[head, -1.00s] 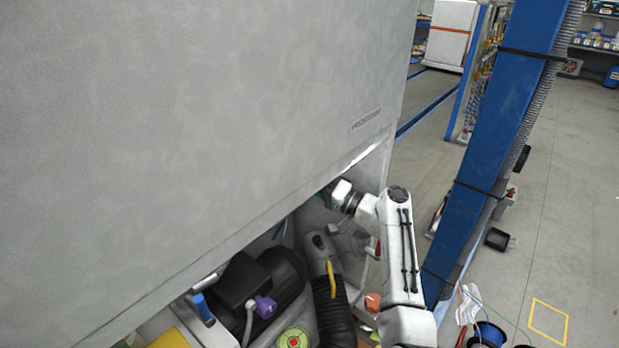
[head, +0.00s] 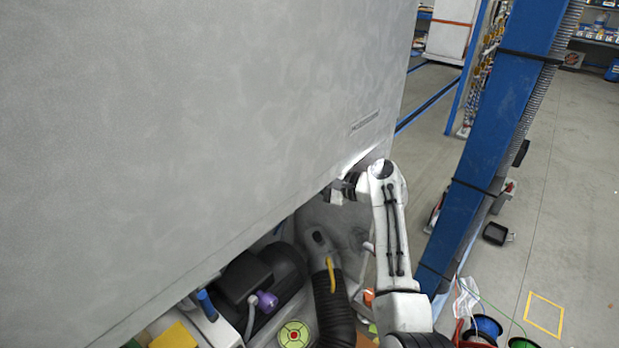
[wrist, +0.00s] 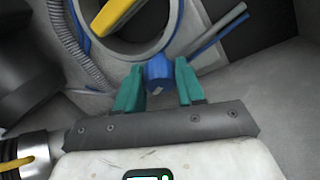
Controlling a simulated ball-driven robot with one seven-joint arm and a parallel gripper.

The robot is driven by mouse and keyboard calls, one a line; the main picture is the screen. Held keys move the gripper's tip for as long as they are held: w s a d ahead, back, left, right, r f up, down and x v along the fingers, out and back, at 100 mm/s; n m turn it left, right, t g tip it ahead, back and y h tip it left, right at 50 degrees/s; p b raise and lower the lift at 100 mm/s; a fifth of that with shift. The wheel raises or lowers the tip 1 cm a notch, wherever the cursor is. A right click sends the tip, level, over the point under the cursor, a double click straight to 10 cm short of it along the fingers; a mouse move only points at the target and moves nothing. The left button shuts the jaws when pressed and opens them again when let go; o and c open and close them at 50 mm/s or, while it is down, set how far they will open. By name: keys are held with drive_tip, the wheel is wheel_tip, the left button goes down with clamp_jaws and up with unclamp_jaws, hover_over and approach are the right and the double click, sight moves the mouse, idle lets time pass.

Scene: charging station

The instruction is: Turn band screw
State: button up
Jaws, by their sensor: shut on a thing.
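In the wrist view my gripper (wrist: 159,80) has two green fingers, one on each side of a blue screw (wrist: 158,72). The fingers are shut on this screw. The screw sits at the lower edge of a ring-shaped band (wrist: 98,50) with a blue edge. A yellow piece (wrist: 116,14) lies across the inside of the ring. In the head view my arm reaches under the big grey panel, and the fingers and the screw are hidden there.
The grey panel (head: 200,120) overhangs the work space. Below it are a black ribbed hose (head: 334,312), a dark motor (head: 250,285) and a green round target (head: 294,335). A blue post (head: 490,140) stands to the right. In the wrist view a ribbed grey hose (wrist: 70,50) runs at left.

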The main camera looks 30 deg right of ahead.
drive_tip(key=shift+d+m+g, duration=0.1)
drive_tip(key=shift+m+g, duration=0.7)
drive_tip(key=shift+m, duration=0.6)
drive_tip(key=o, duration=1)
